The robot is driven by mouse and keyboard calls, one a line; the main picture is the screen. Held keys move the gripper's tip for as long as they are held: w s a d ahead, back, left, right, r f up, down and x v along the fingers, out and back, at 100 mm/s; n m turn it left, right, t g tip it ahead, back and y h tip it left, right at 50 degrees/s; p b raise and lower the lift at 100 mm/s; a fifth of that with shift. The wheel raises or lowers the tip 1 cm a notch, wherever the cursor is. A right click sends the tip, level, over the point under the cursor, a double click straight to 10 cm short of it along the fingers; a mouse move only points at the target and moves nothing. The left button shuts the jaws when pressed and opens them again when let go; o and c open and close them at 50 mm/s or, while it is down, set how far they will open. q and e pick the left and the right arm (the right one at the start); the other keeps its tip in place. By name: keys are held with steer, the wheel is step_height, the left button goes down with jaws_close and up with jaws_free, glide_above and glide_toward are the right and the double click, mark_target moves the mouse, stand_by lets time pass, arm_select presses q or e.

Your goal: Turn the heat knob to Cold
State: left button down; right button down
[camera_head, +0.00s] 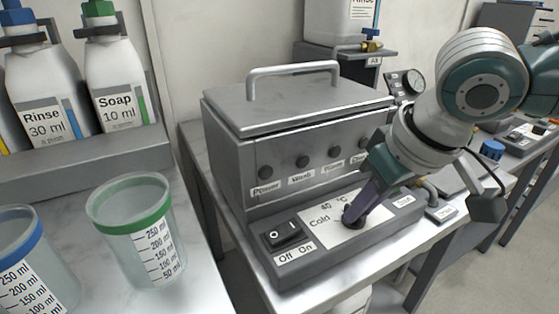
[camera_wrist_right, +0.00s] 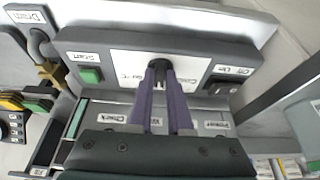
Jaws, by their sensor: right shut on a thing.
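The heat knob (camera_head: 352,214) is a small black knob on a white label (camera_head: 322,222) reading "Cold" and "40 °C", on the sloped front panel of a grey metal machine. My right gripper (camera_head: 357,206) reaches down from the right and its purple fingers are shut on the knob. In the right wrist view the knob (camera_wrist_right: 159,66) sits between the two fingertips (camera_wrist_right: 160,76). The fingers cover part of the knob and label, so I cannot tell exactly where it points. My left gripper is not in view.
An on/off rocker switch (camera_head: 282,235) sits left of the knob. A green Start button (camera_wrist_right: 91,75) shows in the right wrist view. The machine's handled lid (camera_head: 300,98) is closed. Cups (camera_head: 136,225) and Rinse and Soap bottles (camera_head: 113,75) stand at left.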

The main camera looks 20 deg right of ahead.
stand_by(0.4)
steer(key=n+p, duration=0.2)
steer(key=shift+d+r+y+p, duration=0.2)
steer(key=shift+y+p, duration=0.1)
steer(key=shift+y, duration=0.1)
steer(key=shift+n+g+y+p, duration=0.3)
steer(key=shift+n+p, duration=0.2)
steer(key=shift+n, duration=0.3)
steer(key=shift+w+d+f+n, duration=0.1)
steer(key=shift+n, duration=0.4)
steer(key=n, duration=0.1)
steer(key=n+y, duration=0.1)
steer(key=shift+w+d+f+n+g, duration=0.1)
steer(key=shift+f+n+g, duration=0.05)
steer(key=shift+n+g, duration=0.15)
steer(key=shift+w+d+n+g+y+b, duration=0.1)
steer(key=shift+n+g+y+b, duration=0.25)
steer(key=shift+n+b, duration=0.6)
steer(key=shift+w+n+g+y+b, duration=0.1)
steer(key=shift+n+g+y+b, duration=0.35)
steer(key=shift+n, duration=0.9)
